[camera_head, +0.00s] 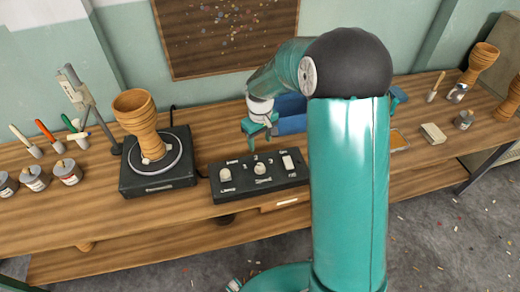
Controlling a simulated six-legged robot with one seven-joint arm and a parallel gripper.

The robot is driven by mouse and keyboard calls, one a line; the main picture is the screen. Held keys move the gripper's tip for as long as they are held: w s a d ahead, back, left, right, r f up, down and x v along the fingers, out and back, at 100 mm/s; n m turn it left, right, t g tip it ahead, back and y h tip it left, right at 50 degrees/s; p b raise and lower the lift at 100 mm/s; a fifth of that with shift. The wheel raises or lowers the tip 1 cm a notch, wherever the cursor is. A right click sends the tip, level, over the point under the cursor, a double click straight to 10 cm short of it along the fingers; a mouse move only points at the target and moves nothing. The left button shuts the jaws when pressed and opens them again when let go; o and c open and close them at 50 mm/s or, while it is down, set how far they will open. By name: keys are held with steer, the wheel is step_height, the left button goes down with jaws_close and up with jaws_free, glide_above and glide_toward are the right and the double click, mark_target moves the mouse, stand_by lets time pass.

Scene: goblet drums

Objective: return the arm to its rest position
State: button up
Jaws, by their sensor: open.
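My teal arm rises at the right of centre and bends at a dark joint, then reaches left and down over the workbench. My gripper (259,132) hangs above the back edge of the black control box (225,190), pointing down. Its teal fingers are open, with nothing seen between them. A blue object (291,124) shows behind the gripper, partly hidden by my arm. A wooden goblet drum (135,112) stands upright on the turntable (130,180), left of the gripper and apart from it.
The wooden bench (75,215) runs across the view. More goblet drums (481,62), a can (464,120) and a pale block (433,133) are at the right. A speckled board (225,35) hangs behind.

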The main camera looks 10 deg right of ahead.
steer(key=shift+r, duration=0.45)
steer(key=s+r+m+t, duration=0.1)
steer(key=s+r, duration=0.4)
steer(key=r, duration=0.3)
steer(key=s+r+m+t, duration=0.1)
steer(key=s+r+t, duration=0.1)
steer(key=s+r, duration=0.5)
steer(key=s+r+m+t, duration=0.1)
steer(key=s+r, duration=0.2)
steer(key=s, duration=0.4)
steer(key=s+r+m+t, duration=0.1)
steer(key=s+r, duration=0.3)
steer(key=s, duration=0.4)
steer(key=shift+m+t, duration=0.3)
